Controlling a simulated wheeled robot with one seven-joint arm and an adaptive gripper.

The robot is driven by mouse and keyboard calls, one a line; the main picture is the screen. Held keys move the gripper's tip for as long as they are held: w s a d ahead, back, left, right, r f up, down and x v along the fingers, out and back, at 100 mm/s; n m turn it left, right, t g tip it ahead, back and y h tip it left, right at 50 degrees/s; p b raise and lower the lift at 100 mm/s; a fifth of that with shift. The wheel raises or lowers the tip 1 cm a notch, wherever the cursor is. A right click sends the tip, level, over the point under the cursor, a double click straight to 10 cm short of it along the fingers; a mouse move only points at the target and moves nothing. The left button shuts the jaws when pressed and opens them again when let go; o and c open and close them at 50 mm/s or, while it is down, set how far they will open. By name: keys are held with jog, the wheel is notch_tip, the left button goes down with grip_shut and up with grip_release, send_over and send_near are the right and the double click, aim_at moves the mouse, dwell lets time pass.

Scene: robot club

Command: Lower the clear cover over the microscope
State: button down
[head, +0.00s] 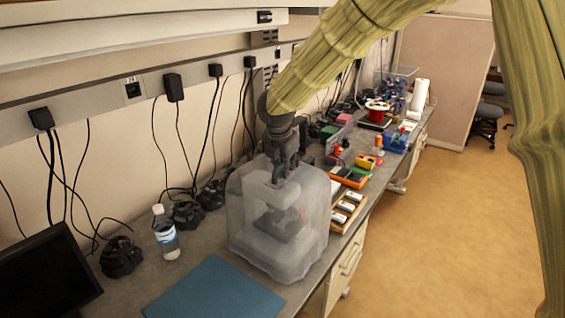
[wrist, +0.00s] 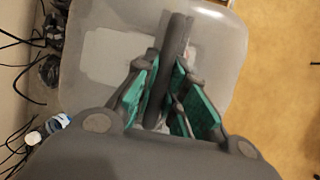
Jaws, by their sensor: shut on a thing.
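The clear cover (head: 240,215) is a frosted, see-through hood and stands upright around the microscope (head: 280,222), which shows blurred through its walls. The cover's lower edge is at or close to the bench top; I cannot tell whether it touches. My gripper (head: 283,172) is above the cover's top, pointing down. In the wrist view my gripper (wrist: 168,97) has its green pads closed on both sides of a dark bar-shaped handle (wrist: 178,38) on the cover. The cover's top (wrist: 222,62) spreads out below it.
A blue mat (head: 215,290) lies in front of the cover, and a bottle (head: 165,235) stands left of it. Black cables and adapters (head: 188,213) lie along the wall.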

jog(key=shift+s+f, duration=0.1)
jog(key=shift+f, duration=0.05)
jog(key=c, duration=1.4)
grip_release()
